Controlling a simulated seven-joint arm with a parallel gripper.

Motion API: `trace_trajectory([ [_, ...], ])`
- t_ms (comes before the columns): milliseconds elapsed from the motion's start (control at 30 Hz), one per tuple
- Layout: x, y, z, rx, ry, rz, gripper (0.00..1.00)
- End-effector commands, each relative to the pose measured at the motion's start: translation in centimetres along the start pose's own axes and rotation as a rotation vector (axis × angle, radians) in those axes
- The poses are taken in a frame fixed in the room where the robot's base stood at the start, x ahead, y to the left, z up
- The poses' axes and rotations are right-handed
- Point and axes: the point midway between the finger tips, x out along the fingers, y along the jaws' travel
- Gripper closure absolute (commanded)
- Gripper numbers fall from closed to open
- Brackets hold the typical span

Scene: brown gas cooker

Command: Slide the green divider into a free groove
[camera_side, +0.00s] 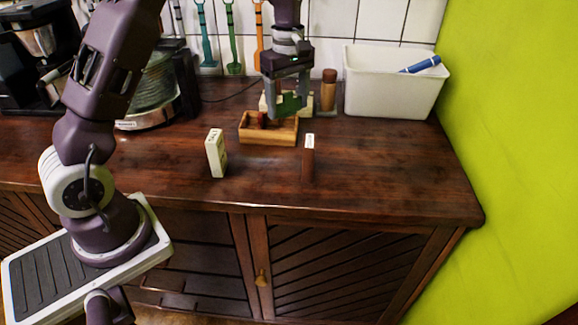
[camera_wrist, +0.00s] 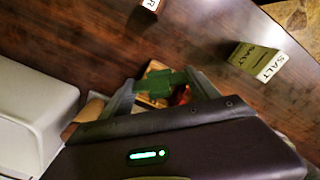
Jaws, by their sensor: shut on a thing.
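My gripper (camera_side: 289,108) is shut on the green divider (camera_side: 291,102), a flat green piece held between the two fingers. In the wrist view the divider (camera_wrist: 163,90) spans the gap between my fingertips (camera_wrist: 162,84). The wooden box (camera_side: 270,137) with grooves sits on the dark counter, below and slightly left of my gripper in the side view. A red divider (camera_side: 262,119) stands in the box; part of it shows in the wrist view (camera_wrist: 181,96). The green divider appears above the box, near its back right. The grooves are mostly hidden, and I cannot tell whether the divider touches the box.
A salt box (camera_side: 216,153) stands at the front left and a brown box with a white top (camera_side: 308,160) at the front right. A jar (camera_side: 328,92) and a white bin (camera_side: 390,88) stand behind, to the right. The front right counter is clear.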

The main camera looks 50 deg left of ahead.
Motion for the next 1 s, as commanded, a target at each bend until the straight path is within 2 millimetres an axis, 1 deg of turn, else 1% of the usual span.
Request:
trace_trajectory([
  [33, -1.2, -0.3, 1.3, 0.171, 0.001, 0.005, 0.70],
  [100, -2.6, -0.9, 2.9, 0.427, 0.002, 0.004, 0.70],
  [200, -4.3, -1.8, 4.8, 0.750, 0.004, 0.001, 0.70],
  [300, -5.5, -2.7, 6.1, 0.990, 0.003, 0.000, 0.70],
  [333, -5.7, -2.8, 6.4, 1.044, 0.004, -0.001, 0.70],
  [400, -6.1, -3.2, 6.8, 1.135, 0.003, -0.004, 0.70],
  [467, -6.2, -3.4, 7.0, 1.158, 0.003, -0.004, 0.70],
  [567, -5.7, -3.7, 7.0, 1.034, 0.002, -0.005, 0.70],
  [633, -5.0, -4.0, 6.8, 0.837, 0.002, -0.005, 0.70],
  [767, -3.4, -4.9, 6.7, 0.370, 0.002, -0.005, 0.70],
  [800, -2.9, -5.2, 6.7, 0.220, 0.002, -0.005, 0.70],
  [867, -2.2, -5.7, 6.6, -0.003, 0.003, -0.005, 0.70],
  [900, -1.7, -6.0, 6.6, -0.146, 0.004, -0.004, 0.70],
  [1000, -0.7, -6.7, 6.6, -0.458, 0.004, -0.002, 0.70],
])
